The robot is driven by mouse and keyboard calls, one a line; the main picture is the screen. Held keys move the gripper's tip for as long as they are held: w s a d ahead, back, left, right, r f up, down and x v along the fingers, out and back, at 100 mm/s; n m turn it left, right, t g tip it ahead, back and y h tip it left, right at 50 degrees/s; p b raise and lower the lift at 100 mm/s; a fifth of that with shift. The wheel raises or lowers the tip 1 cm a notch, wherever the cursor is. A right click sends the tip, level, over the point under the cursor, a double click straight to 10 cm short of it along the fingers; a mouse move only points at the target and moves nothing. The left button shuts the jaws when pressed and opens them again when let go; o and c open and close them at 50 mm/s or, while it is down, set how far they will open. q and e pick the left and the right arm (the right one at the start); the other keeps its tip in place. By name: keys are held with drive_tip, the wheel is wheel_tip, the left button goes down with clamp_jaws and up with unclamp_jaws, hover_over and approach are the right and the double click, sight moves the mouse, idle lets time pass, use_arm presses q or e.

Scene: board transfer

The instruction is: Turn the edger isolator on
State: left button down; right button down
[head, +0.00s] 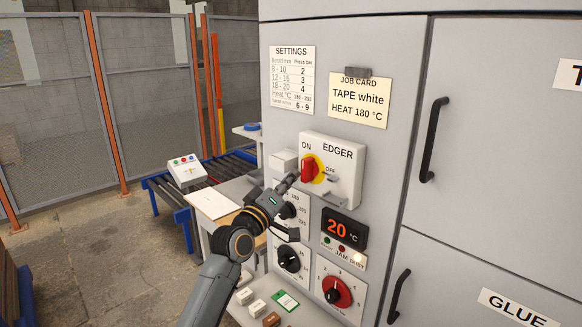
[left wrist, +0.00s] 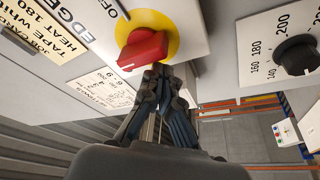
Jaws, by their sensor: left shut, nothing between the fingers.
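The edger isolator (head: 333,168) is a white box on the grey cabinet front, marked ON at upper left and OFF at right. Its red handle (head: 308,170) sits on a yellow disc (head: 321,166); the handle also shows in the left wrist view (left wrist: 142,50), with the OFF mark above the disc. My left gripper (head: 291,179) is shut and empty, its tips beside the handle's lower left. In the left wrist view the fingertips (left wrist: 162,74) are close against one end of the handle; contact is unclear. My right gripper is not in view.
Cabinet handles (head: 434,140) stick out at right. A roller conveyor (head: 225,164) stands at back left.

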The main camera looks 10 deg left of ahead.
use_arm(q)
drive_tip(key=shift+s+d+f, duration=0.1)
drive_tip(key=shift+d+f, duration=0.1)
drive_tip(key=shift+f, duration=0.05)
drive_tip(key=v, duration=1.2)
drive_tip(key=shift+r, duration=0.2)
drive_tip(key=shift+a, duration=0.15)
